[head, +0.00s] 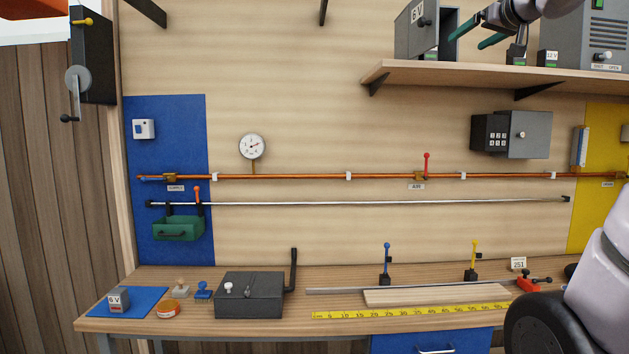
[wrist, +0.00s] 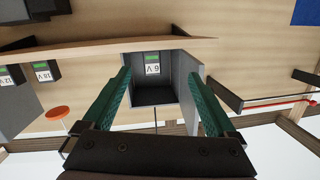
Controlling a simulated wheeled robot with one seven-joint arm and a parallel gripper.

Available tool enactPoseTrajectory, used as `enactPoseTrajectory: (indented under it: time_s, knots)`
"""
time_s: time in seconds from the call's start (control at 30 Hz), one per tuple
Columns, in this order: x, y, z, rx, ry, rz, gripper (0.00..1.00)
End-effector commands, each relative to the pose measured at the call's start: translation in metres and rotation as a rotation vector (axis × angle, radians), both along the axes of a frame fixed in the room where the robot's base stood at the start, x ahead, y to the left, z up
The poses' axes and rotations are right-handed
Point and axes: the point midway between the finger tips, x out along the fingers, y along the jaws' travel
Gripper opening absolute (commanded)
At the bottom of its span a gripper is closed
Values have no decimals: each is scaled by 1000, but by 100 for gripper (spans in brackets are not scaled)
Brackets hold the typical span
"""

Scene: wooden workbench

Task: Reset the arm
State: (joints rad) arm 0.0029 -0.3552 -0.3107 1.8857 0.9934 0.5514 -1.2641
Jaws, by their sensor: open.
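My gripper (head: 471,38) is at the upper right of the head view, in front of the space above the wall shelf. Its two green fingers are spread apart with nothing between them. In the wrist view my gripper (wrist: 159,76) is also open, and the picture is upside down. Beyond the fingers is an open grey box (head: 416,32) on the shelf, with its door swung out. The wrist view shows a block labelled 6 V (wrist: 153,66) inside the box. The fingers appear apart from the box. Most of my arm is out of frame.
The wooden shelf (head: 440,74) also bears a 12 V block (head: 548,58), another small block (head: 517,55) and a grey machine (head: 598,35). Below are a copper pipe (head: 310,176), a grey safe (head: 528,135) and the workbench (head: 270,335) with several items. The wall between shelf and bench is mostly open.

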Motion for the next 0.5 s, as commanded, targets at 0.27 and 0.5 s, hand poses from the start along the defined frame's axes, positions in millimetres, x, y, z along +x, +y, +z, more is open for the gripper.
enactPoseTrajectory:
  time_s: [0.27, 0.5]
  knots:
    - [-46, 61, -71, 121, 208, 89, 92]
    - [-133, 123, -192, 230, 565, 77, 92]
